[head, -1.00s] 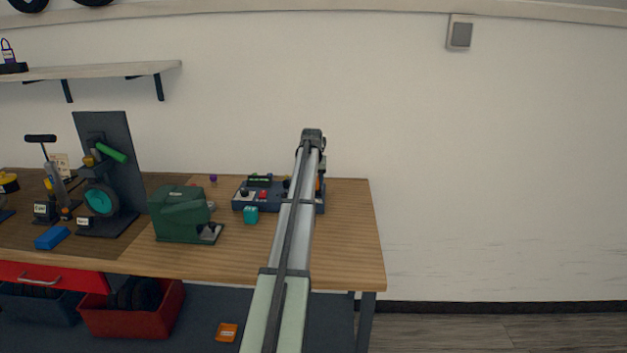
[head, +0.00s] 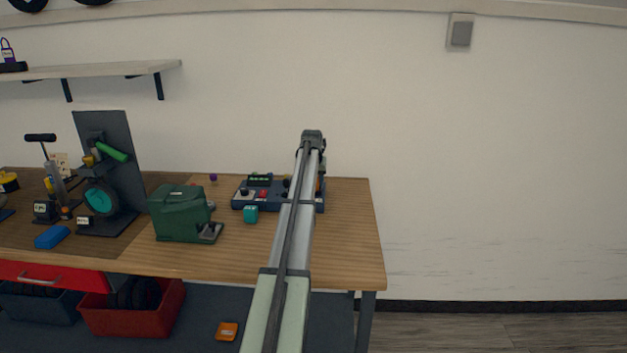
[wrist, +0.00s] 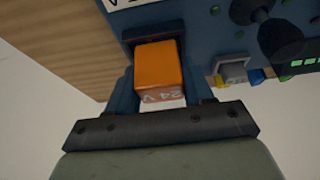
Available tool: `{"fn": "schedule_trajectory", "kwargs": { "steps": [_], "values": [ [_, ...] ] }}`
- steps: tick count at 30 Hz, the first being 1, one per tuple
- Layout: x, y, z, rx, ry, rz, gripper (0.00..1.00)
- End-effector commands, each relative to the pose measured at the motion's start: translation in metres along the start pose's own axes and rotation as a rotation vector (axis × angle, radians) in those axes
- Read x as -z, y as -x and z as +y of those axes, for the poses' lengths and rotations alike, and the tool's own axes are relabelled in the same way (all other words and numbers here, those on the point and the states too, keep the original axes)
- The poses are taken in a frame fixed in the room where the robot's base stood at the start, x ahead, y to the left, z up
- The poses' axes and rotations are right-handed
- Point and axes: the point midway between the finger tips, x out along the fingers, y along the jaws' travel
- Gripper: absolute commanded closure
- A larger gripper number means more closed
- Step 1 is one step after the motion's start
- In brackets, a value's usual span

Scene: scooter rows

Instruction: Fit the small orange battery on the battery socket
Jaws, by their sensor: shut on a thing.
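The small orange battery (wrist: 158,68) shows in the wrist view with "24 V" on its near face. My gripper (wrist: 160,92) is shut on it, one finger on each side. The battery is at a dark socket (wrist: 152,36) on the edge of the blue panel (wrist: 195,32). I cannot tell whether it is fully seated there. In the head view the blue panel (head: 265,204) stands at the back right of the bench. My arm hides the battery and much of the panel's right end there.
A black knob (wrist: 280,38) rises from the panel. An orange block (head: 227,331) lies below the bench. The bench's right end is clear.

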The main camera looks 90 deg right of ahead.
Motion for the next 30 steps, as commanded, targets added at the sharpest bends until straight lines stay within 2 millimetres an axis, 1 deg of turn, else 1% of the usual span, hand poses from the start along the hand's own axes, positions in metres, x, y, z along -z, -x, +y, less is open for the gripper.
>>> {"fn": "schedule_trajectory", "kwargs": {
  "steps": [8, 9, 18, 23, 28, 29, 30],
  "values": [
    [-0.0016, -0.0041, 0.0000, 0.000, 0.000, 0.001, 0.93],
    [-0.0016, -0.0041, 0.0000, 0.000, 0.000, 0.001, 0.47],
    [-0.0016, -0.0041, 0.0000, 0.000, 0.000, 0.001, 0.19],
    [-0.0016, -0.0041, 0.0000, 0.000, 0.000, 0.000, 0.19],
    [-0.0018, -0.0044, 0.0000, 0.000, 0.000, 0.000, 0.03],
    [-0.0018, -0.0043, 0.0000, 0.000, 0.000, 0.000, 0.00],
    [-0.0018, -0.0043, 0.0000, 0.000, 0.000, 0.000, 0.00]
  ]
}}
